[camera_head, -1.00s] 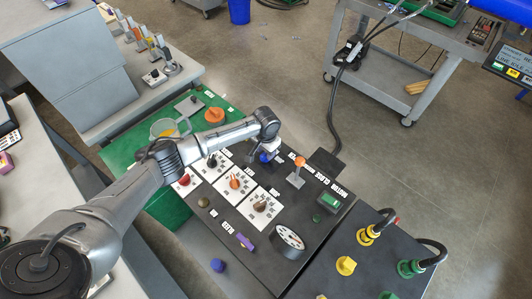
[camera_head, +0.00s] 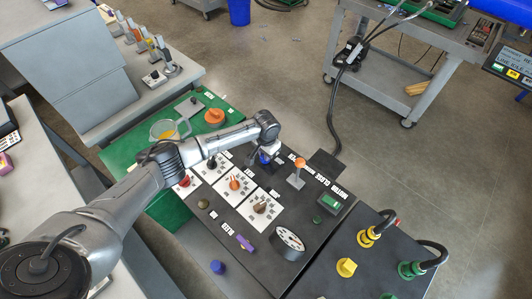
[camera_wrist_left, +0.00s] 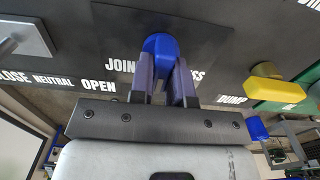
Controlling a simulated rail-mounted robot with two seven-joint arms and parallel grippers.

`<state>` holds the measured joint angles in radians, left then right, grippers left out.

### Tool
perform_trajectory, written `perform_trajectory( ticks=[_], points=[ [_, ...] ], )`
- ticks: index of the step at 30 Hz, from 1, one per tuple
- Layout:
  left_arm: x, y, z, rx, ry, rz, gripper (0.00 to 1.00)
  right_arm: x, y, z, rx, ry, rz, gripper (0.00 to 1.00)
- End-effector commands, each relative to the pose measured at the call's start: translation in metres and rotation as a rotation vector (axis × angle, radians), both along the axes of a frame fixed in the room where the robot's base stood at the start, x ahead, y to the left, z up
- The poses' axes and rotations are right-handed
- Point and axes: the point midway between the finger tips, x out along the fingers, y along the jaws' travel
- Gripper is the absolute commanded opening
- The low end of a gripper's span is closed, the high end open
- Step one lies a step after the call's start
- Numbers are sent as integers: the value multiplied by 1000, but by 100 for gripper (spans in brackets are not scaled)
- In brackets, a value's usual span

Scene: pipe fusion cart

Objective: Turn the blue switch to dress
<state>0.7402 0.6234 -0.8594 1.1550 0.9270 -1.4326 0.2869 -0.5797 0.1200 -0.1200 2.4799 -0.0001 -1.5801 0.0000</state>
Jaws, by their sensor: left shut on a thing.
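The blue switch (camera_wrist_left: 160,44) stands on the dark panel (camera_wrist_left: 225,40) in the left wrist view, with white lettering JOIN on its left and a label ending in SS on its right, partly hidden by a finger. My left gripper (camera_wrist_left: 164,72) is shut on the blue switch, one finger on each side. In the head view the blue switch (camera_head: 264,158) shows only as a small blue patch below the wrist of my left arm. Which label the switch points to cannot be told. My right gripper is not in view.
An orange-topped lever (camera_head: 299,163) stands close to the right of my left gripper. White plates with red, black, orange and brown knobs (camera_head: 234,183) lie nearer.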

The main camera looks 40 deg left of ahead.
Motion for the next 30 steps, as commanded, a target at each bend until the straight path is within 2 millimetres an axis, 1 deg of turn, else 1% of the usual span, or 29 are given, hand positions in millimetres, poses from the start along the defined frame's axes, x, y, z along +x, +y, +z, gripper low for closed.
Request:
perform_trajectory(
  ticks=[5, 8, 11, 21, 30],
  points=[
    [0, 0, 1, 0, 0, 7, 0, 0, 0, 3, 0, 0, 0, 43],
    [0, 0, 3, -1, 1, 30, 0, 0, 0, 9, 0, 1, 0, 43],
    [-1, 0, 5, -1, 3, 75, 0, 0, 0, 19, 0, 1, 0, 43],
    [-1, 0, 7, -2, 4, 353, 0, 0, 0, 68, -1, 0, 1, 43],
    [-1, 2, 4, -2, 3, 610, 0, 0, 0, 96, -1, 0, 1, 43]
  ],
)
